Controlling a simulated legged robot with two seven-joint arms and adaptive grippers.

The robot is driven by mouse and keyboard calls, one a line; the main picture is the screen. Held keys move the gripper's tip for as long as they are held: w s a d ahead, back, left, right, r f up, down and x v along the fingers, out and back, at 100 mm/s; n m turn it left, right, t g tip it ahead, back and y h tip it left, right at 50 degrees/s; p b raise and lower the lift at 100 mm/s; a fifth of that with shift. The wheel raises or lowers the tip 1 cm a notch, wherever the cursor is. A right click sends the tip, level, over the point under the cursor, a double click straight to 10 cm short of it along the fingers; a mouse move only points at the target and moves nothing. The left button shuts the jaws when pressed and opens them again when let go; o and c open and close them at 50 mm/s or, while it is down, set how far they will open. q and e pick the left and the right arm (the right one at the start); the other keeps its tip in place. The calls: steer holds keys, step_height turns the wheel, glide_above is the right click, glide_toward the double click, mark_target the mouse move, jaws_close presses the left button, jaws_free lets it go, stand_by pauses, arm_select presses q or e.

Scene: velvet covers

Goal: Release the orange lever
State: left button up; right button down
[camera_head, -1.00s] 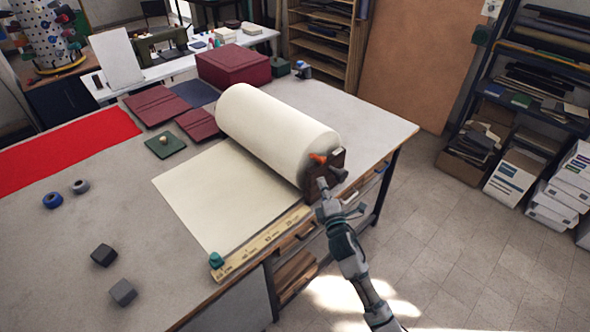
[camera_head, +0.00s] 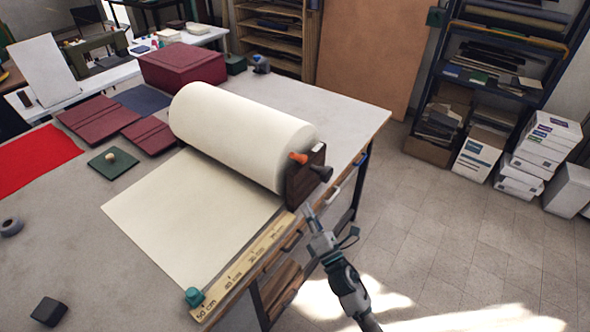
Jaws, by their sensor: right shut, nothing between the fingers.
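The orange lever (camera_head: 298,158) sticks out at the right end of the big cream roll (camera_head: 235,130), on a dark wooden bracket (camera_head: 302,184). A dark knob (camera_head: 322,172) sits just beside it on the bracket. My right gripper (camera_head: 308,211) is shut and empty, at the table's right edge, below the bracket in the picture and apart from the lever. My left gripper is not in view.
A sheet from the roll lies flat on the table (camera_head: 345,105), with a wooden ruler (camera_head: 245,265) and a teal block (camera_head: 194,297) along its edge. Maroon covers (camera_head: 100,120) lie behind. Open floor is to the right.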

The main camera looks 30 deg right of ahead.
mark_target(293, 181)
steer(key=p+x, duration=0.1)
steer(key=x, duration=0.9)
steer(key=shift+d+p, duration=0.15)
steer(key=shift+p, duration=0.15)
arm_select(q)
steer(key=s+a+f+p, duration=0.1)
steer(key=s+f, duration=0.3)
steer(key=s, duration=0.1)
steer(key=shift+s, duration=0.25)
arm_select(e)
steer(key=shift+w+d+r, duration=0.35)
steer(key=shift+d+r, duration=0.15)
steer(key=shift+r, duration=0.1)
steer(key=shift+w+d+r, duration=0.35)
steer(key=shift+d+r, duration=0.1)
steer(key=shift+r, duration=0.2)
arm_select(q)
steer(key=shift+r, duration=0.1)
